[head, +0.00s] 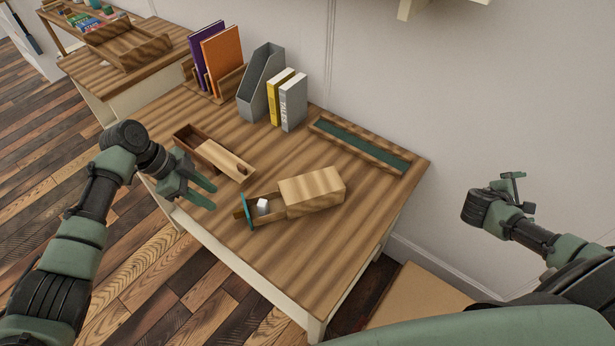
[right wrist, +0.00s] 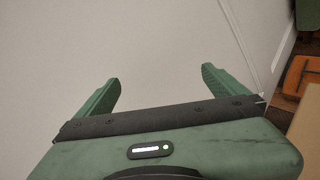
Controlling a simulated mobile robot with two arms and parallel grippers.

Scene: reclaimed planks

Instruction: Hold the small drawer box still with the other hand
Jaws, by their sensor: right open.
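The small drawer box (head: 312,188) is light striped wood and lies on the table in the head view. Its drawer (head: 275,214) is pulled out towards the left, with a teal front (head: 247,210) and a white cube (head: 263,206) inside. My left gripper (head: 215,198) is open and empty at the table's left edge, left of the teal front and apart from it. My right gripper (head: 517,190) is off the table to the right, far from the box. The right wrist view shows its two fingers (right wrist: 161,76) apart with nothing between them.
A dark wooden box with a paler lid (head: 212,152) lies behind my left gripper. Books (head: 222,58), a grey file holder (head: 261,82) and two upright books (head: 287,98) stand at the back. A green-lined tray (head: 360,144) lies back right. The table's front right is clear.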

